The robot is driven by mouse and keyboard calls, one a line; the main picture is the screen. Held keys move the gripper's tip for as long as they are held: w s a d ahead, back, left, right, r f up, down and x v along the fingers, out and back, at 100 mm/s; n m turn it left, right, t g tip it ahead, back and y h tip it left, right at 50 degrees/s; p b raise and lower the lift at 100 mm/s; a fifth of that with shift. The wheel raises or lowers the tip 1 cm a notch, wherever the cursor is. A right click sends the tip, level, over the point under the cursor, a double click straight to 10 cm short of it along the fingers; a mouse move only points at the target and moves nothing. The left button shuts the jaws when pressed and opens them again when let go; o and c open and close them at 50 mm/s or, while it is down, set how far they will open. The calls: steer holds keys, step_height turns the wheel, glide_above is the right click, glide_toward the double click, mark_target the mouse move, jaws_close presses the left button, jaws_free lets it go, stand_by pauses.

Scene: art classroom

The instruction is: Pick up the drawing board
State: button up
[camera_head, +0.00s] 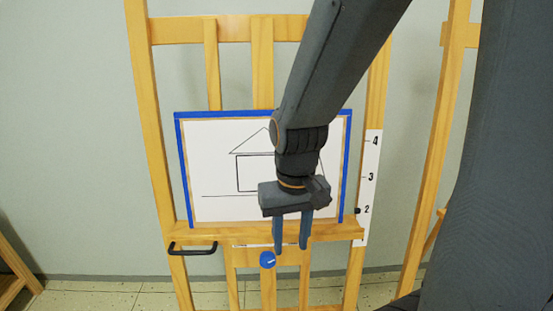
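The drawing board (212,165) has a white sheet with a house-like line drawing and a blue border. It stands upright on the ledge of a wooden easel (153,120). My gripper (291,246) hangs in front of the board's lower right part, with its two fingers pointing down past the ledge. The fingers are apart, with nothing seen between them. My arm hides the right part of the board and drawing. I cannot tell how far the gripper is from the board.
A black handle (192,249) is at the ledge's left end, and a round blue knob (267,260) sits below the ledge. A white numbered scale (371,185) runs along the right post. Another wooden frame (436,150) stands at right. The grey wall (80,130) is behind.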

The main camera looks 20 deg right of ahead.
steer(key=w+d+r+m+t+y+p, duration=0.1)
steer(key=w+r+m+p, duration=0.3)
steer(key=r+m, duration=0.3)
steer(key=w+r+m+t+p, duration=0.1)
steer(key=w+r+m+p, duration=0.25)
steer(key=r, duration=0.55)
steer(key=m+t+y+p, duration=0.2)
steer(key=m+p, duration=0.4)
steer(key=m, duration=0.7)
glide_toward(270, 118)
steer(key=w+a, duration=0.1)
steer(key=a, duration=0.1)
steer(key=shift+d+p+x, duration=0.15)
steer(key=shift+p+x, duration=0.2)
steer(key=shift+x, duration=0.75)
steer(key=shift+d+p+x, duration=0.2)
steer(key=shift+p+x, duration=0.1)
steer(key=shift+x, duration=0.85)
steer(key=shift+d+p+x, duration=0.15)
steer(key=shift+p+x, duration=0.2)
steer(key=shift+x, duration=0.75)
steer(key=shift+f, duration=0.15)
jaws_close()
steer(key=shift+w, duration=0.1)
